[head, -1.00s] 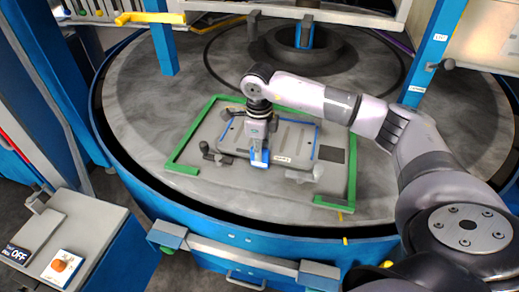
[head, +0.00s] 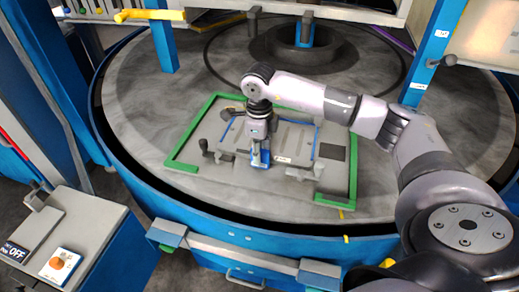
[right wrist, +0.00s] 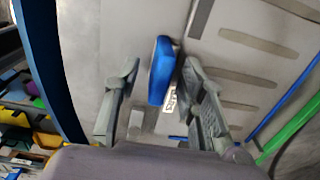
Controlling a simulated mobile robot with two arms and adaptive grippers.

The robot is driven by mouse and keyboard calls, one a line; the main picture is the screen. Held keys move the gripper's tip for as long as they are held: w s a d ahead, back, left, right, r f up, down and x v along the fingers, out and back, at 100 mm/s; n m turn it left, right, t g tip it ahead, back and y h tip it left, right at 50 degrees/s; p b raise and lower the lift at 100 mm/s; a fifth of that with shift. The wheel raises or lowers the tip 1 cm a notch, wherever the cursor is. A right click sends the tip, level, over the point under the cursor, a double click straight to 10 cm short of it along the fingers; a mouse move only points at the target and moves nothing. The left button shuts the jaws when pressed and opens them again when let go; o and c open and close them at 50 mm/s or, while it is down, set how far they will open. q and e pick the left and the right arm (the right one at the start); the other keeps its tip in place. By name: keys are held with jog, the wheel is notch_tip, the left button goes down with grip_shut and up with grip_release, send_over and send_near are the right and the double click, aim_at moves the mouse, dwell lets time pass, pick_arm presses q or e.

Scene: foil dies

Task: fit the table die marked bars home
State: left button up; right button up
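My right gripper (head: 260,150) points down over this handle. In the right wrist view its two fingers (right wrist: 160,80) are apart, with the blue handle (right wrist: 162,70) between them, nearer the right finger. Whether a finger touches it I cannot tell. My left gripper is out of view.
Dark lever-like fittings (head: 207,150) stand at the plate's left; a grey block (head: 305,172) stands at its front right. A blue post (head: 164,45) rises behind. An OFF control box (head: 85,225) stands at the left.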

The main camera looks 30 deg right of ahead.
jog(key=shift+s, duration=0.1)
notch_tip(320, 180, up, 12)
dwell(0.5)
jog(key=shift+a, duration=0.1)
dwell(0.4)
